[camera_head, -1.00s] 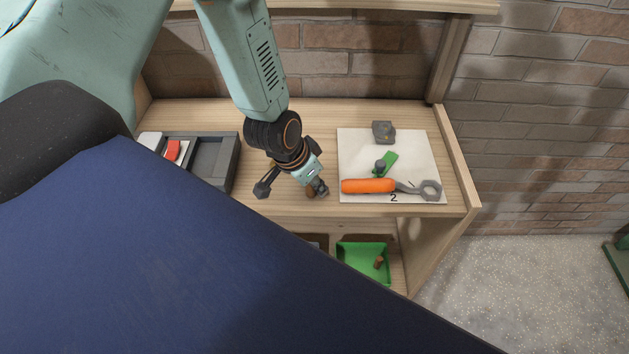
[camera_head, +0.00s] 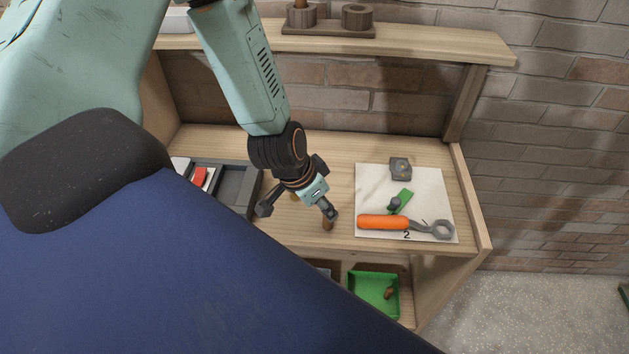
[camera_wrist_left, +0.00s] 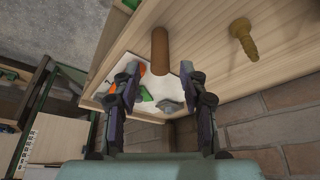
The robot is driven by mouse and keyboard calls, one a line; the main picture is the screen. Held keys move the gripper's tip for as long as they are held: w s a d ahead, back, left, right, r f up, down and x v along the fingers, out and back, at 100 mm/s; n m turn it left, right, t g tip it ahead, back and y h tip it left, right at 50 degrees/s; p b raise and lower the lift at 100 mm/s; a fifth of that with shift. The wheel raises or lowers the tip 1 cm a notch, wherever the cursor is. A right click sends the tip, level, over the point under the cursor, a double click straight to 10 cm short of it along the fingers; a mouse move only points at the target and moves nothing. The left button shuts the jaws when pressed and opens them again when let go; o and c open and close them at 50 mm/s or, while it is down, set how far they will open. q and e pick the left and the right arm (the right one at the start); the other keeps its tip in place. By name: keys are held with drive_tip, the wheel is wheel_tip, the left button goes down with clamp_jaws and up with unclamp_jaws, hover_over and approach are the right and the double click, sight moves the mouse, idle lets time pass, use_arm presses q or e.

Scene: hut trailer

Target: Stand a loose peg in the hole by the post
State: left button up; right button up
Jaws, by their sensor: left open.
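A brown peg (camera_head: 328,224) stands on the bench just below my left gripper (camera_head: 329,210). In the left wrist view, the peg (camera_wrist_left: 160,48) lies ahead of and between the spread fingers of my left gripper (camera_wrist_left: 163,82), with a gap on each side. Another brown peg (camera_head: 389,293) leans in the green tray (camera_head: 360,300) below the bench top. A dark wooden rack (camera_head: 335,33) with round sockets sits on the upper shelf. An upright brown piece (camera_head: 300,4) is in its left part, cut off by the picture edge. My right gripper is out of view.
A brass bolt-like piece (camera_wrist_left: 242,38) stands near the peg. A white mat (camera_head: 375,180) to the right holds an orange-handled wrench (camera_head: 384,222), a green piece (camera_head: 404,198) and a grey block (camera_head: 400,168). A grey tray (camera_head: 238,188) lies left. My blue body hides the lower left.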

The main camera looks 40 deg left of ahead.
use_arm(q)
drive_tip(key=p+v, duration=0.3)
drive_tip(key=v, duration=0.1)
drive_tip(key=s+d+f+n+g, duration=0.1)
drive_tip(key=s+f, duration=0.2)
drive_tip(key=s, duration=0.4)
drive_tip(key=s+d+f+n+g+y, duration=0.1)
drive_tip(key=s+d+f+g, duration=0.1)
drive_tip(key=s, duration=0.5)
drive_tip(key=s+d+f+n+g, duration=0.1)
drive_tip(key=s+d+f+n, duration=0.1)
drive_tip(key=s+f, duration=0.2)
drive_tip(key=s, duration=0.3)
drive_tip(key=shift+s+f, duration=0.2)
drive_tip(key=shift+s, duration=0.15)
drive_tip(key=shift+w+f, duration=0.1)
drive_tip(key=shift+f, duration=0.3)
wheel_tip(320, 180, down, 21)
drive_tip(key=b, duration=2.1)
drive_tip(key=shift+o, duration=0.6)
drive_tip(key=shift+f+b, duration=0.1)
drive_tip(key=shift+b, duration=0.25)
drive_tip(key=shift+c, duration=0.4)
drive_tip(key=shift+d+r, duration=0.1)
drive_tip(key=shift+r, duration=0.1)
drive_tip(key=shift+c, duration=0.8)
